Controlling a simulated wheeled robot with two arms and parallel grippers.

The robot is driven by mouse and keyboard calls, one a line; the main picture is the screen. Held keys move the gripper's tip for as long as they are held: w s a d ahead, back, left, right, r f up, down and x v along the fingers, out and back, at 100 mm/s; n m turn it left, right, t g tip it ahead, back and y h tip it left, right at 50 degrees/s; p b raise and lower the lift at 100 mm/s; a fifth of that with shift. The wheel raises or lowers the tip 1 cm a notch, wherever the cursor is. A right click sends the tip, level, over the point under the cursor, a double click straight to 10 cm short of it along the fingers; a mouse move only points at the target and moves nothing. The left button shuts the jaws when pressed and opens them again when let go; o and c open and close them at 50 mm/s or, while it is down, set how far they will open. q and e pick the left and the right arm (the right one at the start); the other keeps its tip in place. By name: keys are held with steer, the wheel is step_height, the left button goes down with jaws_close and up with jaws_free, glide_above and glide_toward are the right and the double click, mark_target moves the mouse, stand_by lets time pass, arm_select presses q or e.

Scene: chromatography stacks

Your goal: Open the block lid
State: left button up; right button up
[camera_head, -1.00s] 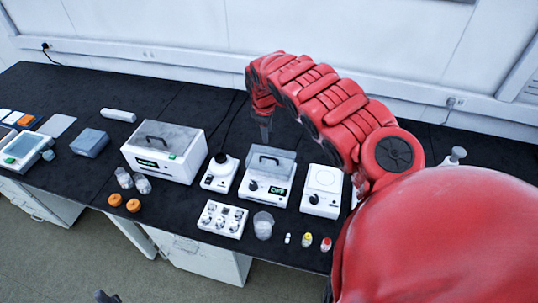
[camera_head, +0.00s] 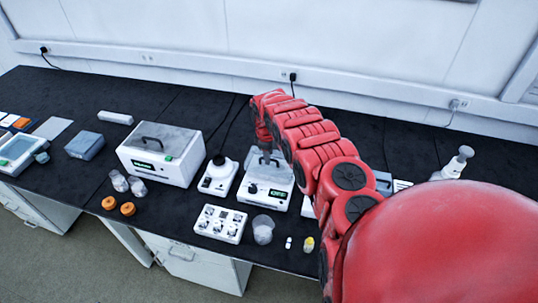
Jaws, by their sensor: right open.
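The block heater (camera_head: 268,192) is a small white unit with a knob and a display that seems to read OFF. It stands mid-bench, and its clear grey lid (camera_head: 284,165) looks closed. My right arm reaches in from the right, and my right gripper (camera_head: 265,155) points down just above the lid, around where the handle was seen. The gripper is open, but its fingers are small and dark. The handle is mostly hidden behind it, and I cannot tell whether they touch. My left gripper is not in view.
A larger white box (camera_head: 155,169) with a handled lid and a small white device (camera_head: 217,178) stand to the left. A white vial rack (camera_head: 220,224), a clear beaker (camera_head: 263,230) and orange caps (camera_head: 127,209) are in front. My right arm covers the bench to the right.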

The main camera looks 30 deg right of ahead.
steer(key=shift+d+f, duration=0.15)
steer(key=shift+f, duration=0.25)
jaws_close()
stand_by(1.3)
